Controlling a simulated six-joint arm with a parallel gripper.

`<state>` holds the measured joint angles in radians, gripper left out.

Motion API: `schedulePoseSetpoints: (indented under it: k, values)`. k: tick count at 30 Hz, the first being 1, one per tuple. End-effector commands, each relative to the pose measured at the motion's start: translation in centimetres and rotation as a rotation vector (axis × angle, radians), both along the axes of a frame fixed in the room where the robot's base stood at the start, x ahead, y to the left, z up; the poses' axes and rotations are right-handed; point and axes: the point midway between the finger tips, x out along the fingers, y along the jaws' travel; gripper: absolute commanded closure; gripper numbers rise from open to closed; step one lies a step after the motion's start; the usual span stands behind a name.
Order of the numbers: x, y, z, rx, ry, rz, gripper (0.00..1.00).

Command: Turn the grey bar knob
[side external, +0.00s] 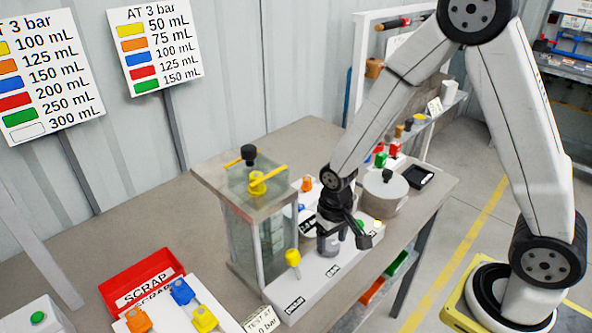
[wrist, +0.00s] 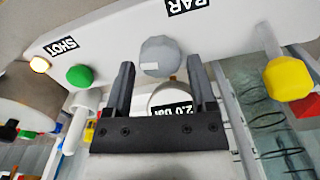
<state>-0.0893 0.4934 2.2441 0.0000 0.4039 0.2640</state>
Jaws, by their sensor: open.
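The grey bar knob (wrist: 157,57) is a faceted round knob on the white panel in the wrist view, beside the BAR label. In the side view the grey knob (side external: 328,243) stands on the panel's front, partly covered by my gripper. My gripper (side external: 347,228) is open at the panel. In the wrist view its two dark fingertips (wrist: 161,68) stand apart, one on each side of the knob's near edge. I see a gap at each side; I cannot tell how deep the fingers reach along the knob.
A green button (wrist: 78,74) by the SHOT label and a small lit lamp (wrist: 39,64) sit to one side. A yellow knob (wrist: 288,78) sits on the other side. A 2.0 bar display (wrist: 175,107) is close by. A clear tank (side external: 262,230) stands left of my gripper.

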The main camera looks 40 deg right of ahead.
Motion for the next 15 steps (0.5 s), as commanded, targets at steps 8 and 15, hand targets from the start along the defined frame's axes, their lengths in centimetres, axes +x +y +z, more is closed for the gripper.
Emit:
schedulePoseSetpoints:
  k: [8,15]
  values:
    - [0.1,0.0,2.8,0.000,-0.004,0.000,0.28]
    - [0.0,0.0,5.3,0.000,-0.003,0.000,0.28]
